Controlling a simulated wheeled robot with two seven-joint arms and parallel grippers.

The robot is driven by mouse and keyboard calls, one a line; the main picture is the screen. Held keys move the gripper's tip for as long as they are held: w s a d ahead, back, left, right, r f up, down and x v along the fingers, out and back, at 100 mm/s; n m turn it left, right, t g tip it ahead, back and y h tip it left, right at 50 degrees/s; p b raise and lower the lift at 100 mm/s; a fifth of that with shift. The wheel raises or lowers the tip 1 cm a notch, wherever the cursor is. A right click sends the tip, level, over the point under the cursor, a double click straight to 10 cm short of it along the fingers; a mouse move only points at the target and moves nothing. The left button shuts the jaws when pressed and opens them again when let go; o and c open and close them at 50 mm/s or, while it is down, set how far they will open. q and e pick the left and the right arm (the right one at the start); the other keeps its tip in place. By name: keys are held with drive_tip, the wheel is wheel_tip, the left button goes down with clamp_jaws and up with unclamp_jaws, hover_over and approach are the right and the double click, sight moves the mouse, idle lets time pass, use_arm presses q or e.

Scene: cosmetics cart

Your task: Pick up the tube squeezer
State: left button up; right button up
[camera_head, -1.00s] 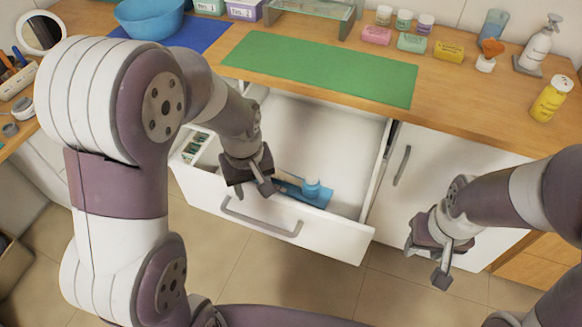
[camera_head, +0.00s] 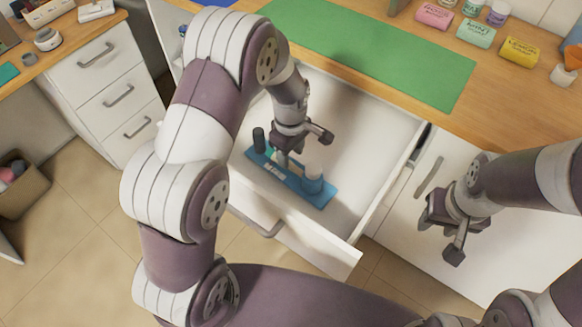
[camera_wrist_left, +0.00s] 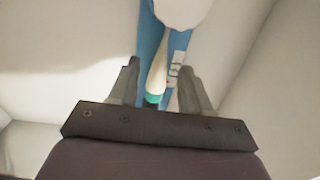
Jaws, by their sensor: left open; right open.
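I see no contact. My right gripper (camera_head: 439,240) is open and empty in front of the cabinet door.
The wooden counter above carries a green mat (camera_head: 370,50) and several coloured soap boxes (camera_head: 477,33). A drawer unit (camera_head: 105,90) stands at left.

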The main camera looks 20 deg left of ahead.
sight(290, 162)
use_arm(q)
wheel_tip(290, 162, down, 3)
drive_tip(key=shift+s+a+r, duration=0.1)
drive_tip(key=shift+f, duration=0.3)
clamp_jaws()
drive_tip(key=shift+r, duration=0.1)
